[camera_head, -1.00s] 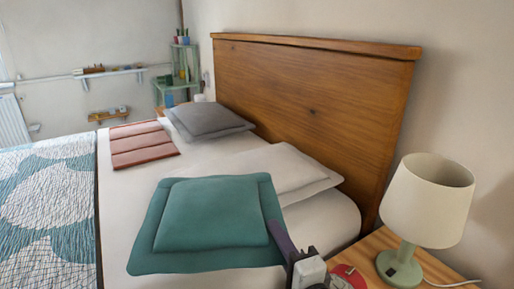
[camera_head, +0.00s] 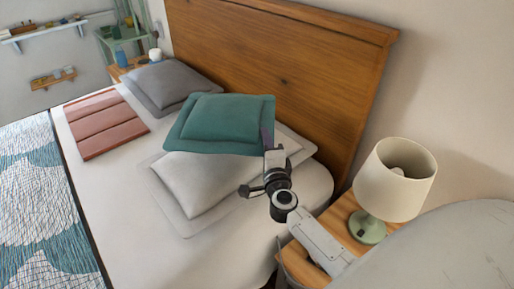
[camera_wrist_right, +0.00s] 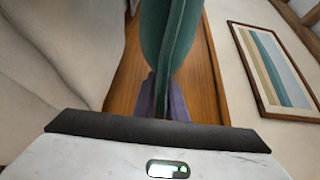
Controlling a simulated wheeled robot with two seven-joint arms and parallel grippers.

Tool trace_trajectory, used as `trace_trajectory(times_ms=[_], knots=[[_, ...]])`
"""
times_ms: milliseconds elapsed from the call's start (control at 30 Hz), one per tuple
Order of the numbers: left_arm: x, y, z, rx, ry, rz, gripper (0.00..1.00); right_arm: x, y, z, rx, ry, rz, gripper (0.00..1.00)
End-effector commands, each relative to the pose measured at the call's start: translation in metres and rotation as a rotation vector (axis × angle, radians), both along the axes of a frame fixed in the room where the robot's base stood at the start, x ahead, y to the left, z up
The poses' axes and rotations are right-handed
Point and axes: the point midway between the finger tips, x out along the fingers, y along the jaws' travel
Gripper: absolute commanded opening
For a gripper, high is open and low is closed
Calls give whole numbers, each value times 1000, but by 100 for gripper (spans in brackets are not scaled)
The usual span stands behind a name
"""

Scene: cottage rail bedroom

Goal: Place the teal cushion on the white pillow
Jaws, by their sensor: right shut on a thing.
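The teal cushion (camera_head: 222,118) is held by my right gripper (camera_head: 267,138) at its right edge. In the head view it appears over the back part of the white pillow (camera_head: 192,187), which lies on the bed near the headboard. Whether the cushion touches the pillow is hard to tell. In the right wrist view the cushion (camera_wrist_right: 172,45) shows edge-on between the purple fingers (camera_wrist_right: 163,100), with the white bedding to the left. The cushion hides part of the pillow's far side. My left gripper is not in view.
A wooden headboard (camera_head: 285,75) rises behind the pillows. A grey pillow (camera_head: 170,84) and a folded reddish blanket (camera_head: 106,122) lie farther left on the bed. A nightstand (camera_head: 340,217) with a lamp (camera_head: 395,180) stands at the right, close to my right arm.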

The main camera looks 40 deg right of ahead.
Motion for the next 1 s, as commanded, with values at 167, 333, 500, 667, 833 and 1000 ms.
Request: trace_trajectory(times_ms=[167,333,500,667,833,1000], knots=[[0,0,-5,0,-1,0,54,1,0,-18,-1,-4,1,0],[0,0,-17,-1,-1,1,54,1,0,-42,-3,-3,2,0],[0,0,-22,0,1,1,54,1,0,-55,-1,-6,1,0],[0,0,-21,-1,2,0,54,0,0,-53,0,-7,1,0],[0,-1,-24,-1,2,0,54,0,0,-57,0,-6,1,0],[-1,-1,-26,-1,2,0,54,0,0,-61,0,-4,1,18]])
